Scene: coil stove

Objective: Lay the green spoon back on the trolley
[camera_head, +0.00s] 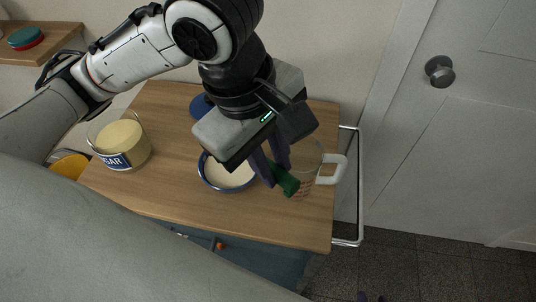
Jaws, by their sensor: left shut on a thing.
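My left gripper (273,172) reaches in from the upper left over the right part of the wooden trolley (200,213). Its dark fingers are shut on the green spoon (287,180). The spoon's green end points down and to the right, between the blue-rimmed bowl and the glass jug. The rest of the spoon is hidden by the fingers, and I cannot tell whether it touches anything. My right gripper is not in view.
The blue-rimmed bowl (226,176) with pale contents is left of the fingers. A clear jug with a white handle (330,170) is close on the right. A sugar jar (122,146) stands at left. A blue item (199,106) is behind. The trolley's front strip is clear.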

